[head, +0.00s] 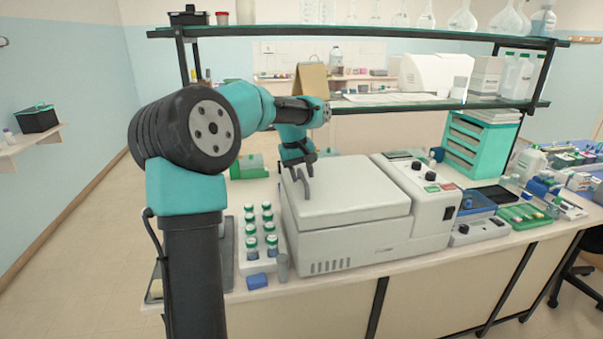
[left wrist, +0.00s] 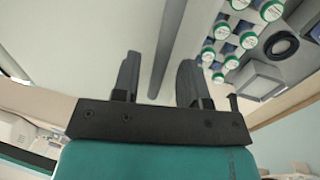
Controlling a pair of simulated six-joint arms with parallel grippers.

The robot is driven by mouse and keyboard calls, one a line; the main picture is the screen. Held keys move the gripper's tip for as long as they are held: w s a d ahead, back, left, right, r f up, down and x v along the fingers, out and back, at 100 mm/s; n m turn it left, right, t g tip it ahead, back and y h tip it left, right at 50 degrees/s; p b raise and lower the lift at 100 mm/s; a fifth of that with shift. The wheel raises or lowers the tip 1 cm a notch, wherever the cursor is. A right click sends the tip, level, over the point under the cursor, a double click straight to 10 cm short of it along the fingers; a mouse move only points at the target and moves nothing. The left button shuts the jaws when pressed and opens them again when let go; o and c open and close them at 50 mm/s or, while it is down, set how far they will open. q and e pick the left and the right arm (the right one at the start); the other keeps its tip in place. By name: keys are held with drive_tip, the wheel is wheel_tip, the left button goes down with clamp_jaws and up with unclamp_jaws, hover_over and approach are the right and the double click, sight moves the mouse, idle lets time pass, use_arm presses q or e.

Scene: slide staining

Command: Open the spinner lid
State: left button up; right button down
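The spinner is a pale grey box whose body (head: 370,240) stands on the bench, with a flat lid (head: 355,190) that lies shut on top. My left gripper (head: 304,184) is at the lid's left edge in the head view. In the left wrist view, the two dark fingers of my left gripper (left wrist: 158,65) are apart. The pale lid surface (left wrist: 80,45) and a grey strip along its edge lie beyond them. Nothing is clearly held, and I cannot tell whether the fingers touch the lid. My right gripper is not in either view.
A white rack (head: 250,265) of green-capped tubes stands close left of the spinner. The control panel (head: 422,190) with knobs is on its right. A glass shelf (head: 360,33) with flasks runs above the bench. Green drawers (head: 480,145) stand at the back right.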

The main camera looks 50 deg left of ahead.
use_arm(q)
clamp_jaws()
drive_tip(key=shift+r, duration=0.2)
idle(0.4)
